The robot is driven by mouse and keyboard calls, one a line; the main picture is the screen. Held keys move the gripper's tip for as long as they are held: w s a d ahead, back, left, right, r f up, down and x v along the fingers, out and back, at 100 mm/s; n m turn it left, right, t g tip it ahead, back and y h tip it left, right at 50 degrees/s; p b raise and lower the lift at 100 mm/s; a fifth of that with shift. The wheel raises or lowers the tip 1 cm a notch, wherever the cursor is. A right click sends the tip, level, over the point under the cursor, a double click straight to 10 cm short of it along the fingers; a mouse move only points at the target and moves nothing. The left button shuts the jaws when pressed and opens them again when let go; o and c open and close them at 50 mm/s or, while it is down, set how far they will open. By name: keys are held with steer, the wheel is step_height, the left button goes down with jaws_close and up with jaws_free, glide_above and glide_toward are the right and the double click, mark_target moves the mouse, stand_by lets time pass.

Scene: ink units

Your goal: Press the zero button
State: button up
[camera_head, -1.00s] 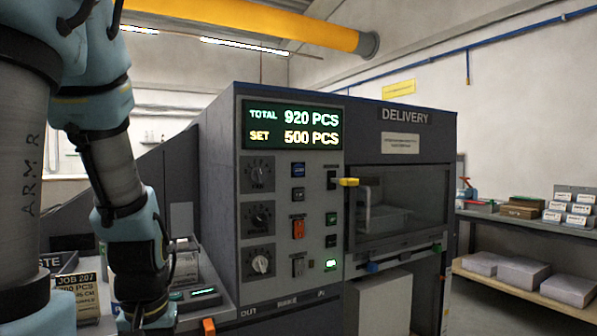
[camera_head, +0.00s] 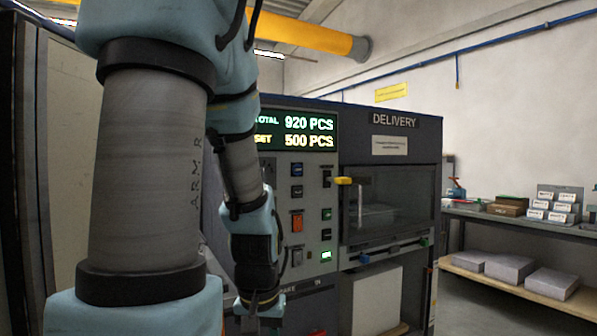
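The control panel (camera_head: 311,192) of the dark machine stands ahead of me. Its display (camera_head: 308,131) reads total 920 PCS and set 500 PCS. Below it are a blue button (camera_head: 297,169), a dark button (camera_head: 297,191), an orange switch (camera_head: 297,220), a green button (camera_head: 327,214) and a lit green one (camera_head: 326,255). Their labels are too small to read, so I cannot tell which is zero. My gripper (camera_head: 262,308) hangs low in front of the panel's lower left; its fingers are unclear. My arm hides the panel's knobs and the display's left edge.
A shelf (camera_head: 510,285) with boxes stands at the far right. The floor between machine and shelf is open.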

steer(key=shift+c, duration=0.2)
jaws_close()
stand_by(1.4)
